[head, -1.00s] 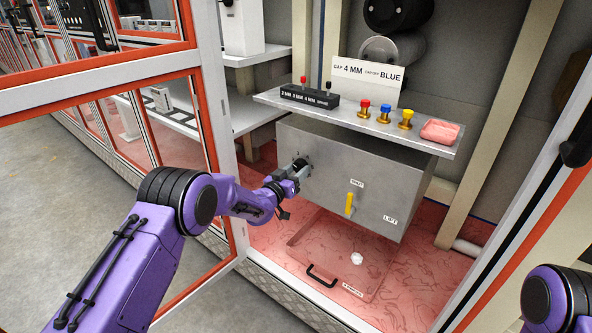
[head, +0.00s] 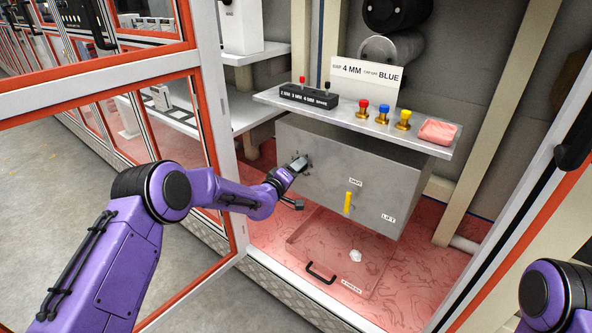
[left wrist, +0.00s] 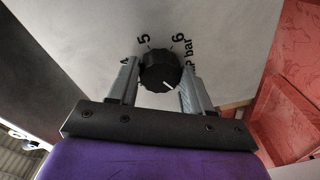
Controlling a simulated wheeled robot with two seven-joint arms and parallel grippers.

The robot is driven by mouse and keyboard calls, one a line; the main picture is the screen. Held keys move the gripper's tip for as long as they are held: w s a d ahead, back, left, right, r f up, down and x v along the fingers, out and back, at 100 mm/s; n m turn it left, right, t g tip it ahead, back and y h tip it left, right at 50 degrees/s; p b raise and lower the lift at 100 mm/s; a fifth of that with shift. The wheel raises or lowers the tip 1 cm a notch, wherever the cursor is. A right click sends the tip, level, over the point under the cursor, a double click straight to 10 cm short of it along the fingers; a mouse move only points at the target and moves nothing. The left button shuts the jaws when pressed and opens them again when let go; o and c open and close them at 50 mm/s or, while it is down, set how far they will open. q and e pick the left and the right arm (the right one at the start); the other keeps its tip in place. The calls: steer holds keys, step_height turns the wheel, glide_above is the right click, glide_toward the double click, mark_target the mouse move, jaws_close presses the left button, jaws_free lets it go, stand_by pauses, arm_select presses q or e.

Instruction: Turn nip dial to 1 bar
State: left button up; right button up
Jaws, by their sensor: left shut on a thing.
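The nip dial (left wrist: 160,72) is a round black knob with a white pointer line on the grey box front. In the left wrist view, the numbers 5 and 6 and part of a "bar" label show around it. The pointer line slants toward the lower right of that view. My left gripper (left wrist: 160,84) is shut on the dial, one finger on each side. In the head view, my left gripper (head: 298,165) is at the upper left of the box front (head: 325,180) and hides the dial. My right gripper is out of view.
A yellow lever (head: 348,202) is lower on the box. An orange-edged door frame (head: 212,130) stands beside my left arm.

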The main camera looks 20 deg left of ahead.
arm_select(q)
steer(key=shift+n, duration=1.4)
steer(key=o, duration=1)
steer(key=shift+o, duration=0.2)
steer(key=v, duration=1)
steer(key=shift+s+a+r, duration=0.15)
steer(key=shift+s+a, duration=0.05)
steer(key=shift+s, duration=0.05)
